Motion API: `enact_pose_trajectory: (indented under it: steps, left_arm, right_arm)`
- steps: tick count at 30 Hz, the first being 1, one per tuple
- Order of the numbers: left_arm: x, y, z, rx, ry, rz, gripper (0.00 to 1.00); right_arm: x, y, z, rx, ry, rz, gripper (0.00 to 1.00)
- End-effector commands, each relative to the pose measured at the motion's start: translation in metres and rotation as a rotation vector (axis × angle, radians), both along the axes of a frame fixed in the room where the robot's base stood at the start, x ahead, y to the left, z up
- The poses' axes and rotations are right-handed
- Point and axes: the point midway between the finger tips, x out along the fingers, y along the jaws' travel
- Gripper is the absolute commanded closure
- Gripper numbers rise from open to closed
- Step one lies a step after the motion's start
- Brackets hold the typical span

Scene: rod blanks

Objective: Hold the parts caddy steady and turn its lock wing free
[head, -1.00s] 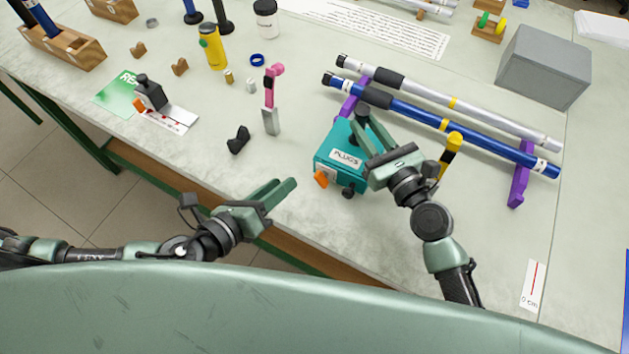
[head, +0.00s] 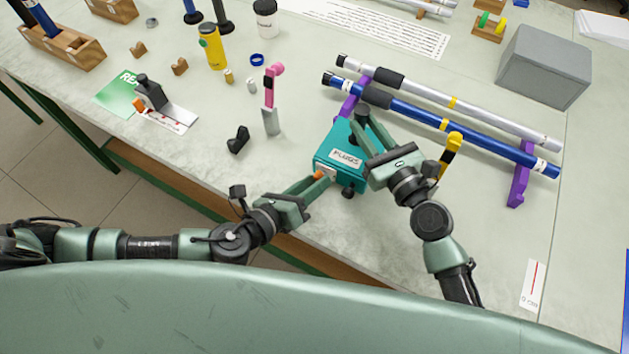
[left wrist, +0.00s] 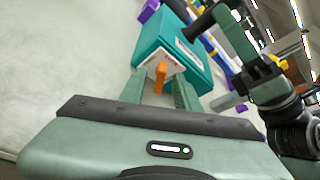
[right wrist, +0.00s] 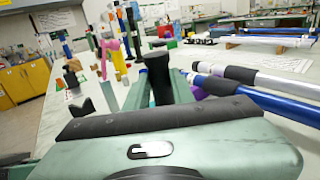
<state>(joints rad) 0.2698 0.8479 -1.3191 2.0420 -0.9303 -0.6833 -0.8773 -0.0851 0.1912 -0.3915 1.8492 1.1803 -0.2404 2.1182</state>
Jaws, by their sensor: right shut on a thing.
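The parts caddy (head: 332,163) is a teal box labelled PLUGS near the table's front edge. It also shows in the left wrist view (left wrist: 190,45). Its orange lock wing (left wrist: 160,76) sits on a pale plate on the caddy's front. My left gripper (head: 322,180) is open, with its fingers reaching to either side of the wing; contact cannot be told. My right gripper (head: 372,136) is shut on the caddy's black knob (right wrist: 157,75), which stands up between its fingers. Part of the caddy's top is hidden behind the right gripper.
A silver rod (head: 480,108) and a blue rod (head: 485,142) lie on purple supports behind and right of the caddy. A yellow-and-black tool (head: 450,153) is close to my right gripper. A black clip (head: 238,140) and a pink-handled tool (head: 271,98) stand left of the caddy.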

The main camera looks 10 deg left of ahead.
Motion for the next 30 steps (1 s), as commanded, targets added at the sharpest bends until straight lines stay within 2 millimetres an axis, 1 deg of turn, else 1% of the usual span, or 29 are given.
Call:
enact_pose_trajectory:
  steps: [4,11,12,14,15,20,25,30]
  left_arm:
    - [0.0046,-0.0033,-0.0018,-0.001,0.001,-0.001,0.68]
    - [0.0047,-0.0032,-0.0019,-0.001,0.001,0.000,0.68]
    - [0.0046,-0.0032,-0.0019,-0.001,0.001,0.000,0.79]
    - [0.0045,-0.0031,-0.0019,-0.001,0.001,0.000,0.96]
    - [0.0045,-0.0031,-0.0019,-0.001,0.001,0.000,1.00]
    - [0.0045,-0.0029,-0.0021,-0.005,0.003,0.001,1.00]
    - [0.0043,-0.0020,-0.0032,-0.090,0.029,0.002,1.00]
    - [0.0049,-0.0019,-0.0025,-0.119,0.038,0.001,1.00]
  right_arm:
    - [0.0002,-0.0002,-0.0001,0.000,0.000,-0.001,1.00]
    - [0.0002,-0.0002,-0.0001,0.000,0.000,-0.001,1.00]
    - [0.0002,-0.0002,-0.0002,0.000,0.000,-0.001,1.00]
    - [0.0002,-0.0002,-0.0002,0.000,0.000,-0.001,1.00]
    - [0.0002,-0.0002,-0.0001,0.000,0.000,-0.001,1.00]
    - [0.0002,-0.0002,-0.0002,0.000,0.000,-0.001,1.00]
    - [0.0002,-0.0003,-0.0002,0.000,0.000,-0.001,1.00]
    - [0.0002,-0.0003,-0.0002,0.000,0.000,-0.001,1.00]
